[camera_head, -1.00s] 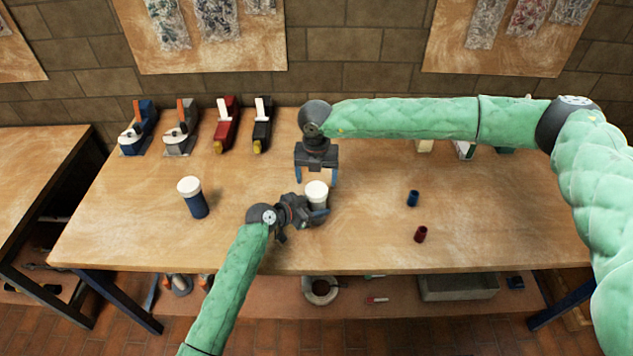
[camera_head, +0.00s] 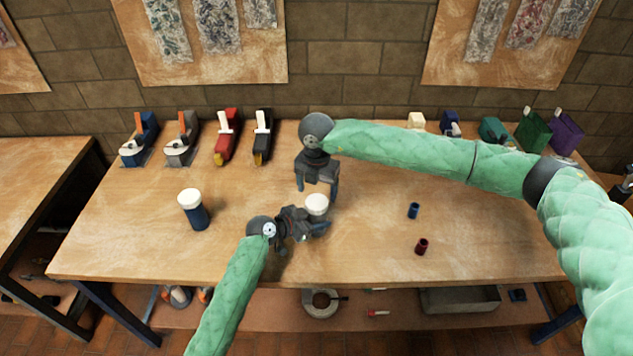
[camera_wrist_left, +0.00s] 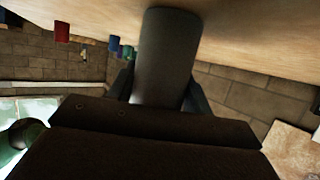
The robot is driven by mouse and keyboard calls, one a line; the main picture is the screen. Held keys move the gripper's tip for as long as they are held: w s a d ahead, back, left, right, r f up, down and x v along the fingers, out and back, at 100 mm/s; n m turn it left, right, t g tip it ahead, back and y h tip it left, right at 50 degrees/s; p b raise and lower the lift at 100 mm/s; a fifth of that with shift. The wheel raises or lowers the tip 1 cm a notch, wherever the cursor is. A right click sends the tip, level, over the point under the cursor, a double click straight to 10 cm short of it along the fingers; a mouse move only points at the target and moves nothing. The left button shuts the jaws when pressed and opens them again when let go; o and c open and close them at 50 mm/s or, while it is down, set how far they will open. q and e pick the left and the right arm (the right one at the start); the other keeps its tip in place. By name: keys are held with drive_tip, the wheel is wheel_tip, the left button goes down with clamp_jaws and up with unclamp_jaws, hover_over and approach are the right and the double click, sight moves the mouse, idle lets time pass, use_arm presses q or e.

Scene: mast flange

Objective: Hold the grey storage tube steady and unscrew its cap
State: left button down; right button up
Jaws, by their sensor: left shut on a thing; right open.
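The grey storage tube (camera_wrist_left: 165,60) stands between my left fingers in the left wrist view. In the head view its white cap (camera_head: 316,204) shows on top, and the gripper hides most of its body. My left gripper (camera_head: 316,228) is shut on the tube's body from the left, below the cap. My right gripper (camera_head: 317,188) is open, fingers pointing down, just behind and above the cap. One blue fingertip is close to the cap's rear edge; I cannot tell whether it touches.
A blue tube with a white cap (camera_head: 193,209) stands on the table (camera_head: 130,255) to the left. A small blue cylinder (camera_head: 413,211) and a dark red one (camera_head: 421,246) stand at the right. Several tools and boxes line the back edge.

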sight(317, 201)
drive_tip(key=shift+f, duration=2.35)
drive_tip(key=shift+c, duration=0.3)
drive_tip(key=c, duration=0.9)
drive_tip(key=shift+n, duration=1.8)
drive_tip(key=shift+c, duration=0.2)
drive_tip(key=o, duration=1.1)
drive_tip(key=shift+r, duration=0.1)
